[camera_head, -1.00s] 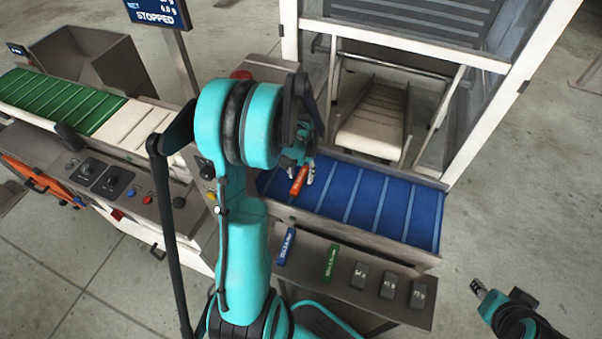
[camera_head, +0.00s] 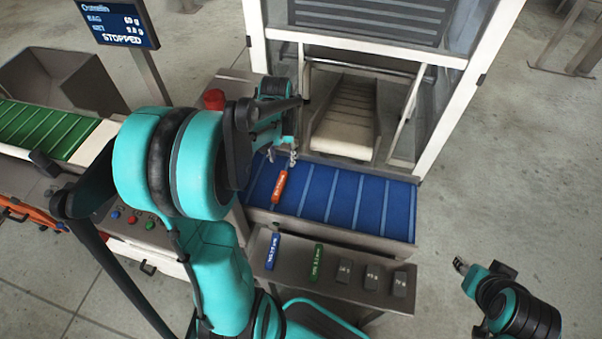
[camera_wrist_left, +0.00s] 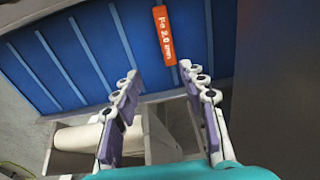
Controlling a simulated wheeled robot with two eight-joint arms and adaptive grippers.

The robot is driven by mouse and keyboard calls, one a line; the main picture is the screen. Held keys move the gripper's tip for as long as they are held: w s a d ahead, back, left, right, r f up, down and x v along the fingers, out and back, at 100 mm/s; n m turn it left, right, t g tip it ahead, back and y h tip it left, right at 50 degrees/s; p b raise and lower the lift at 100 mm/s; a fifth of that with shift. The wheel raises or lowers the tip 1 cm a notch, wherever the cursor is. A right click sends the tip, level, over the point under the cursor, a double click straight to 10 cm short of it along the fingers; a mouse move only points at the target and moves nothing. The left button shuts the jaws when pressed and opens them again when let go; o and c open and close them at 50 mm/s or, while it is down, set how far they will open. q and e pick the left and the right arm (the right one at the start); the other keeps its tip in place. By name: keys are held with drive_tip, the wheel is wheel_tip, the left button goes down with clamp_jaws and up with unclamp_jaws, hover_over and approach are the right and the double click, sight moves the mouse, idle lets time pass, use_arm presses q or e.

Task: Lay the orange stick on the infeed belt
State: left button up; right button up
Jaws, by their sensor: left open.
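The orange stick (camera_head: 280,186) lies on the blue infeed belt (camera_head: 345,199), near the belt's left end. In the left wrist view the stick (camera_wrist_left: 165,36) shows printed lettering and lies on the blue belt (camera_wrist_left: 75,58), beyond the fingertips. My left gripper (camera_head: 281,157) is open and empty, just behind the stick in the head view. Its two fingers (camera_wrist_left: 160,78) are spread apart in the wrist view, with the stick clear of them. My right gripper (camera_head: 460,266) is off to the lower right, away from the belt; its fingers are too small to judge.
A shelf in front of the belt holds a blue stick (camera_head: 272,250), a green stick (camera_head: 317,262) and several grey blocks (camera_head: 371,277). A white-framed guard (camera_head: 447,125) stands behind the belt. A red button (camera_head: 213,99) and a display reading STOPPED (camera_head: 120,24) are at left.

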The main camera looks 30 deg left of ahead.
use_arm(q)
drive_tip(key=s+d+r+m+t, duration=0.1)
drive_tip(key=s+d+r+t, duration=0.2)
drive_tip(key=d, duration=0.6)
drive_tip(key=s+d+r+m+t, duration=0.2)
drive_tip(key=s+d+r, duration=0.3)
drive_tip(key=d, duration=0.4)
drive_tip(key=shift+s+d+r+t, duration=0.2)
drive_tip(key=shift+s+d+t, duration=0.2)
drive_tip(key=shift+t, duration=0.4)
drive_tip(key=shift+s+a, duration=0.1)
